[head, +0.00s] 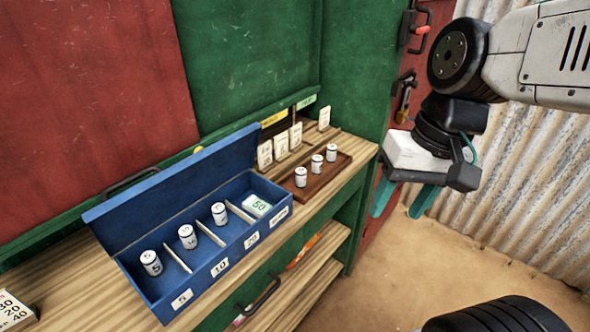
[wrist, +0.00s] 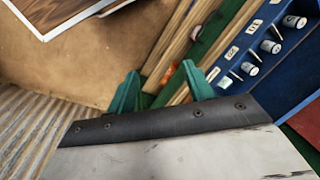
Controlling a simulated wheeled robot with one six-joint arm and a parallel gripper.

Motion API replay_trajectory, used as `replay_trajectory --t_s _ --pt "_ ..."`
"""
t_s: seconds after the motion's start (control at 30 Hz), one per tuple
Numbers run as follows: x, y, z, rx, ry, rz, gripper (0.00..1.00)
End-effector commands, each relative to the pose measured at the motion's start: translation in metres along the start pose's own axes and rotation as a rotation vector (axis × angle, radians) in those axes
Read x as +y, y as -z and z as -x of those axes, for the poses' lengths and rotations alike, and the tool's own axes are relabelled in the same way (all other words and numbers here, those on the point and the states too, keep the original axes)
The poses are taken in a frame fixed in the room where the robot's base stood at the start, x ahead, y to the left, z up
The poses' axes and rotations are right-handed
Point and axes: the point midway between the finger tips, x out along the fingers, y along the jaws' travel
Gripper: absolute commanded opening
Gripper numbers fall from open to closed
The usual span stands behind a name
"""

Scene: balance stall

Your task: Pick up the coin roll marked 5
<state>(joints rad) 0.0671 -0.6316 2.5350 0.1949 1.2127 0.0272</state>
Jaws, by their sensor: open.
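The coin roll marked 5 (head: 151,263) is a white cylinder with dark markings. It stands upright in the left compartment of the open blue box (head: 139,287), behind the label 5. In the wrist view it seems to be the roll at upper right (wrist: 294,21). My gripper (head: 404,200) is open, with two teal fingers and nothing between them. It hangs in the air off the right end of the counter, well apart from the box and the roll. The fingers also show in the wrist view (wrist: 162,90).
A roll marked 10 (head: 188,237), another roll (head: 219,214) and a green-white item marked 50 (head: 256,206) occupy the other compartments, split by thin dividers. A brown tray (head: 303,192) holds three rolls. The box's raised lid (head: 185,180) stands behind. Open floor lies right.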

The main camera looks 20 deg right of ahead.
Motion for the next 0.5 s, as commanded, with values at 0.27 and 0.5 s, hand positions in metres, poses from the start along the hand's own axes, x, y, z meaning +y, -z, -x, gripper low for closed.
replay_trajectory --t_s 0.27,0.5 --pt "-0.057 0.086 -0.039 -0.231 0.445 -0.577 0.52" --pt "-0.051 0.196 -0.079 -0.379 0.794 -1.186 0.52"
